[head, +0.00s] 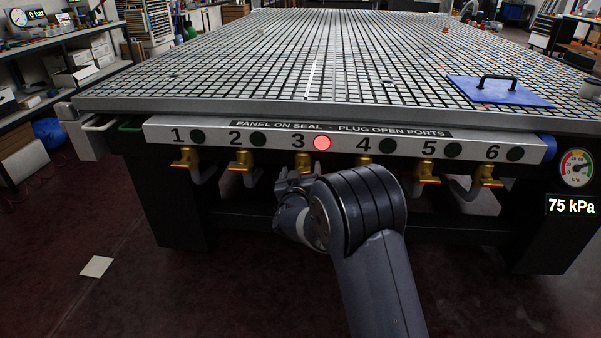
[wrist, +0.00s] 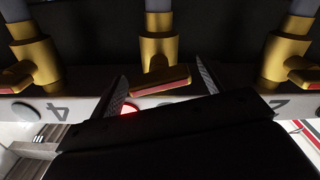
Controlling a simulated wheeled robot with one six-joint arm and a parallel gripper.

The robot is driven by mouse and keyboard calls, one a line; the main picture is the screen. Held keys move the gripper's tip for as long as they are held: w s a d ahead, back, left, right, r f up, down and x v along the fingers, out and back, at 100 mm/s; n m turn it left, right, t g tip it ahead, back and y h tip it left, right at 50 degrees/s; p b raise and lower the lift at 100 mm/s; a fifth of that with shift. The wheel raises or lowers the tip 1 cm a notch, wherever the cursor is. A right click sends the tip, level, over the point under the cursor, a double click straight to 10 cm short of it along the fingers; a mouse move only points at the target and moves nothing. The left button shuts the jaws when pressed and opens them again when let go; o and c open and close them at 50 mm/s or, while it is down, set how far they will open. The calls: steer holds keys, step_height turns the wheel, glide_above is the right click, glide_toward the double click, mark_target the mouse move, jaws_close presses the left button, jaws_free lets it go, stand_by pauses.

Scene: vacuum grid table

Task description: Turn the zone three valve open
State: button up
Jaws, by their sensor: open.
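The zone three valve (head: 302,161) is a brass valve under the front rail, below the label 3. Its lamp (head: 322,143) glows red. In the wrist view, which is upside down, the valve body (wrist: 160,48) is at the top centre. Its brass handle (wrist: 158,82) with a red stripe lies crosswise, slightly tilted. My gripper (head: 296,177) is just below and in front of the valve, partly hidden by my arm. In the wrist view my gripper (wrist: 161,74) is open, with one finger on each side of the handle. I cannot tell whether either finger touches it.
Neighbouring brass valves two (head: 240,160) and four (head: 364,164) flank it closely, their lamps dark. The label rail (head: 210,137) runs above along the grid table (head: 200,70). A gauge (head: 576,168) reads 75 kPa. A blue panel with a handle (head: 515,96) lies on the table.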

steer(key=c, duration=1)
steer(key=shift+r+n+p, duration=0.15)
steer(key=shift+n+p, duration=0.15)
steer(key=shift+p, duration=0.2)
steer(key=shift+n+p, duration=1.1)
steer(key=n+p, duration=0.3)
steer(key=n, duration=0.1)
steer(key=shift+a, duration=0.1)
steer(key=n+p, duration=0.2)
steer(key=n, duration=0.2)
steer(key=shift+f+n+p, duration=0.15)
steer(key=shift+n+p, duration=0.35)
steer(key=shift+n, duration=0.45)
steer(key=shift+f+n+p, duration=0.15)
steer(key=shift+n+p, duration=0.35)
steer(key=shift+n, duration=0.45)
